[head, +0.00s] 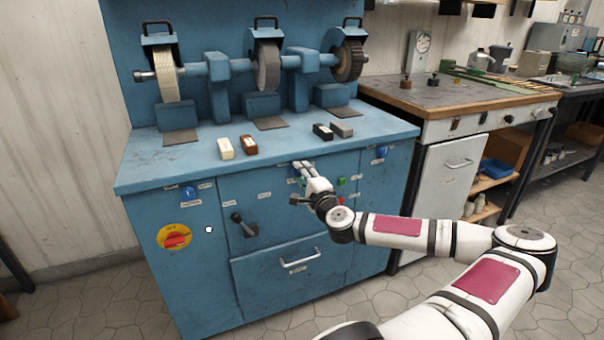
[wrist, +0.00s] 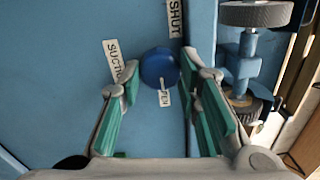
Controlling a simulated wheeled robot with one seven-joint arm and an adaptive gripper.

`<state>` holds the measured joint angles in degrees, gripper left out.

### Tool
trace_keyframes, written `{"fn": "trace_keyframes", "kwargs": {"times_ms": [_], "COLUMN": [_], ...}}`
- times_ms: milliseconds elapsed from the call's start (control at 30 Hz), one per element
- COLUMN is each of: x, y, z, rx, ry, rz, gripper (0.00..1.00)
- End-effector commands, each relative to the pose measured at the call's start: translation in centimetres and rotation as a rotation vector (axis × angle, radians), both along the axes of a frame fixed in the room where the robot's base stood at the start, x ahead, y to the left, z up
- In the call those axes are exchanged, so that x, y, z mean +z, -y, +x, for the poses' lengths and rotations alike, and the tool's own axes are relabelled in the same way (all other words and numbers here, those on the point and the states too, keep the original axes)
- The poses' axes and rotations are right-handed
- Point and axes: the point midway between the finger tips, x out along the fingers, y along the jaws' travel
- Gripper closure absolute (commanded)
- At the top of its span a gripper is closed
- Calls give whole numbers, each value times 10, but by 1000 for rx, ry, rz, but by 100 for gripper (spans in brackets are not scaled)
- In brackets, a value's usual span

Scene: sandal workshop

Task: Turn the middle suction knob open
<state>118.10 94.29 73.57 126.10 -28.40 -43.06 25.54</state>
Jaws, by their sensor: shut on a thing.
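The middle suction knob (wrist: 159,65) is a round blue knob on the blue cabinet front, seen in the wrist view. A short white mark on it points down in the picture, toward a label reading "PEN", its first letter hidden. A "SHUT" label (wrist: 176,18) is above it and a "SUCTION" label, partly covered, is to its left. My gripper (head: 303,168) reaches the middle panel below the worktop and hides this knob in the head view. Its green-padded fingers are on both sides of the knob, shut on it.
Other blue knobs are on the left panel (head: 188,193) and right panel (head: 381,153). A red-yellow switch (head: 174,236), a black lever (head: 243,225) and a drawer handle (head: 300,259) are on the front. Several small blocks lie on the worktop (head: 190,160) above.

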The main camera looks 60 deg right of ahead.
Motion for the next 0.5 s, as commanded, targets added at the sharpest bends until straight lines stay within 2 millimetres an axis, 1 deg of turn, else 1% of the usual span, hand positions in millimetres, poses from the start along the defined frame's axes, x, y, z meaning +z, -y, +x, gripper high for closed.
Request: {"fn": "trace_keyframes", "kwargs": {"times_ms": [200, 500], "x": [-1, -1], "y": [0, 0], "z": [0, 0], "rx": [-1, -1], "ry": [20, 23], "rz": [37, 42], "gripper": [97, 97]}}
